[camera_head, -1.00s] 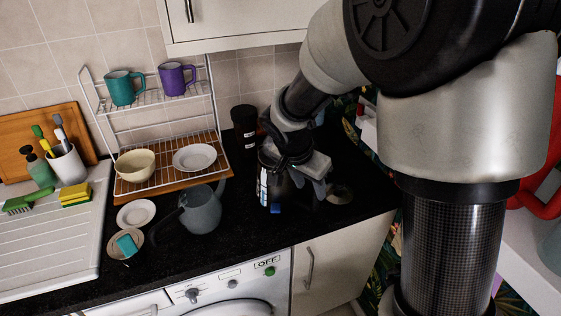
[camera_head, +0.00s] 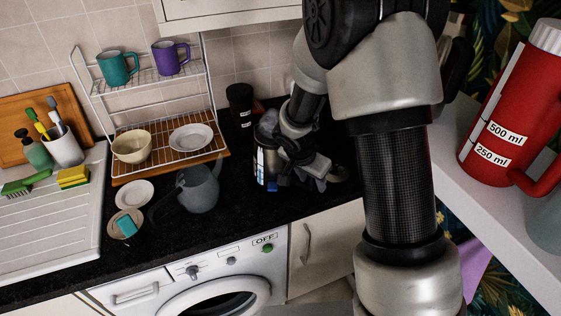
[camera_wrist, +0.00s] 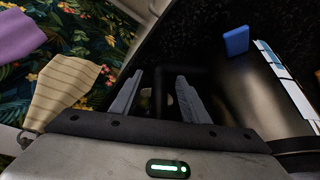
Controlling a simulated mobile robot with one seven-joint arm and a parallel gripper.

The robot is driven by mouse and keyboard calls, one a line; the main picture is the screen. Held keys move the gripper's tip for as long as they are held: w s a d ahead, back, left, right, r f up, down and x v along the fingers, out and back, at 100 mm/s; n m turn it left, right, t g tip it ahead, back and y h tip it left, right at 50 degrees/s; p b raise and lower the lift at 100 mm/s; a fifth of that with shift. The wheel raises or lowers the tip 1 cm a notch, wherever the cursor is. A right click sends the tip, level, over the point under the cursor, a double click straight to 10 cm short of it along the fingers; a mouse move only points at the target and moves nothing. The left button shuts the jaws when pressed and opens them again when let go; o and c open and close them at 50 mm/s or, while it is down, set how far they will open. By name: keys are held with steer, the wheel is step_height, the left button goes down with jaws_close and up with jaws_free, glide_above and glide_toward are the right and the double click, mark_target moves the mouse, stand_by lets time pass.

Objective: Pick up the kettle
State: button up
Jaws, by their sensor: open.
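The kettle (camera_head: 268,165) is dark and glossy, with a pale level strip and a small blue tab near its base. It stands upright on the black worktop, right of the grey jug. My gripper (camera_head: 316,178) is low at the kettle's right side, partly hiding it. In the wrist view the kettle's dark body (camera_wrist: 265,95) fills the right side, with its blue tab and pale strip showing. My gripper's two grey fingers (camera_wrist: 157,97) are apart. A dark shape, perhaps the handle, shows between and beyond them; I cannot tell whether they touch it.
A grey jug (camera_head: 200,190) stands left of the kettle, and a dark jar (camera_head: 240,105) behind it. A wire rack (camera_head: 150,100) holds mugs and dishes. A large red container (camera_head: 512,110) with volume marks stands on a white surface at right.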

jaws_close()
steer(key=shift+w+r, duration=0.1)
stand_by(1.1)
